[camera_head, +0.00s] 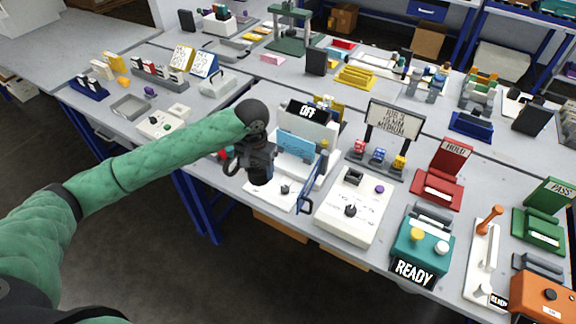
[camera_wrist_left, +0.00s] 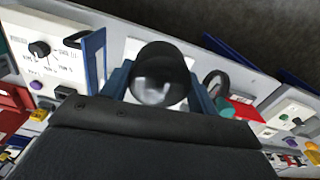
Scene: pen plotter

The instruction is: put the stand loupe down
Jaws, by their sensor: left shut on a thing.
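The stand loupe is a short black cylinder with a glassy, shiny end. It sits between the fingers of my left gripper (camera_head: 260,163), and in the left wrist view the stand loupe (camera_wrist_left: 160,75) fills the space between the two fingertips. In the head view my gripper and wrist cover most of it, in front of the white plotter with an OFF sign (camera_head: 307,113). I cannot tell whether its base touches the surface below. My right gripper is not in view.
A white control box with a knob (camera_head: 352,205) is farther right, then a teal READY box (camera_head: 423,245). A red object (camera_wrist_left: 243,108) lies close beside the gripper. The table's front edge is near.

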